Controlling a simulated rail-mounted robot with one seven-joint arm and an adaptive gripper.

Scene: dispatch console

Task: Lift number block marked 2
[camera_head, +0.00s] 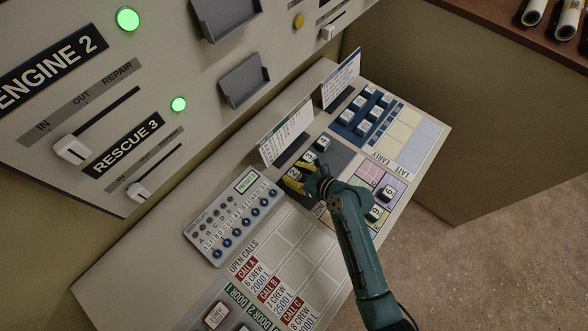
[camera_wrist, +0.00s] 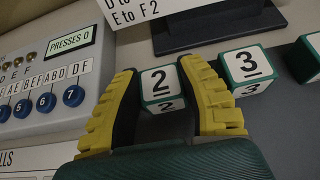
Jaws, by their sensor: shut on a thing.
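The number block marked 2 (camera_wrist: 161,84) is a white cube with green edges. In the wrist view it sits between the two yellow ribbed fingers of my gripper (camera_wrist: 166,100), which are shut on its sides. In the head view the block (camera_head: 293,174) shows small at the gripper (camera_head: 297,182), partly covered by the fingers. The block appears to be at the dark grey strip of the console; I cannot tell whether it touches the surface.
Block 3 (camera_wrist: 247,66) stands close to the right of the right finger. Block 4 (camera_head: 322,143) is farther along the strip. A button panel (camera_head: 233,218) lies to the left, and a standing card (camera_head: 286,134) is behind.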

